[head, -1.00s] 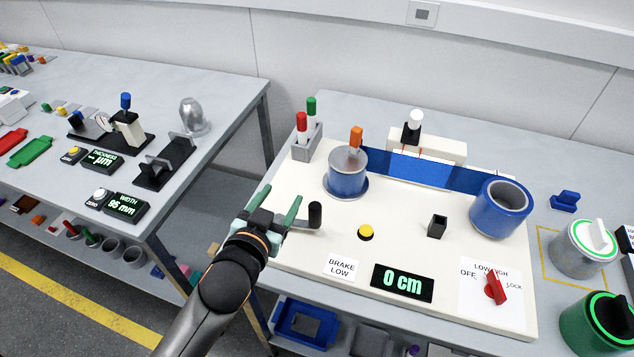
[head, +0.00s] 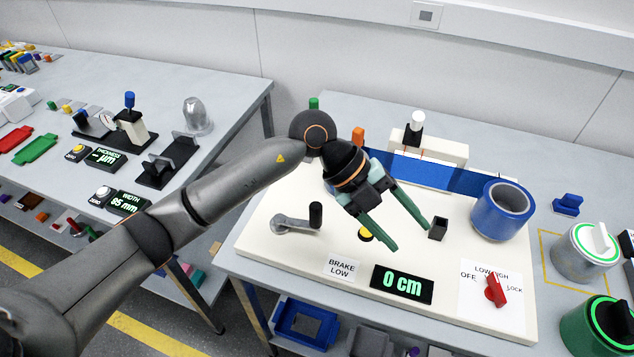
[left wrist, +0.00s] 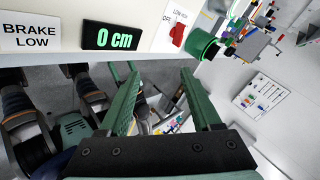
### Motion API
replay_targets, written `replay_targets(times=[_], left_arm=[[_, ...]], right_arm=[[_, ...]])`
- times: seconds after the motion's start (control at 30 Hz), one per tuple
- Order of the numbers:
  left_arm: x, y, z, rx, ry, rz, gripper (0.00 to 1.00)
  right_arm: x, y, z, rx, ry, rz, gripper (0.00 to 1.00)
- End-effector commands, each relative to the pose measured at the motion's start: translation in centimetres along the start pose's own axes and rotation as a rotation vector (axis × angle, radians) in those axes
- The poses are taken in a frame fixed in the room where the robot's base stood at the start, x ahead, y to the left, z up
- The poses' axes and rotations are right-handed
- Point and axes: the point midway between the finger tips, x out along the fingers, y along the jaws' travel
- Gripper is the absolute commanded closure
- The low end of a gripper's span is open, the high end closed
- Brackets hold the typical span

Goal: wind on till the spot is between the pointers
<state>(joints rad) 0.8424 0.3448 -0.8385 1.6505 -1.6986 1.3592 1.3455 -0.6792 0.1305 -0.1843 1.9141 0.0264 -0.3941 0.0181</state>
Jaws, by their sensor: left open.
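The crank (head: 294,225), a grey lever with an upright black knob (head: 316,214), lies on the cream board (head: 262,250). The blue strip (head: 430,172) runs along the back to the blue roll (head: 500,210) at right. My left arm hides the left reel. The white-topped backlit block (head: 455,150) stands behind the strip; thin red marks show there, but I cannot make out a spot. My left gripper (head: 410,238) is open and empty above the board, right of the crank and apart from it; its fingers also show in the left wrist view (left wrist: 160,75). The display (head: 402,284) reads 0 cm.
A red selector knob (head: 494,289) sits at the board's front right. A yellow button (head: 365,234) is partly behind a finger. A small black post (head: 437,228) stands close to the fingertips. A "BRAKE LOW" label (head: 342,268) lies at the front. Green and grey canisters stand at right.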

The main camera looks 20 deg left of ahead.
Motion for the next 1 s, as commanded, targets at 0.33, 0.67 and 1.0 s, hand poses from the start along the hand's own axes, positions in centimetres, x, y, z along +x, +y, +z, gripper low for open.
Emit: replay_targets(times=[0.33,0.67,1.0], left_arm=[[-10.6,7.9,8.9,-0.264,-0.48,0.594,0.35],[-9.2,11.1,10.8,-0.303,-0.528,0.644,0.35],[-6.2,13.9,12.6,-0.3,-0.528,0.639,0.44]], right_arm=[[0.0,0.0,0.0,0.0,0.0,0.0,0.3],[1.7,0.2,1.8,0.0,0.001,0.0,0.3],[3.9,0.4,4.5,-0.001,-0.006,0.001,0.3]])
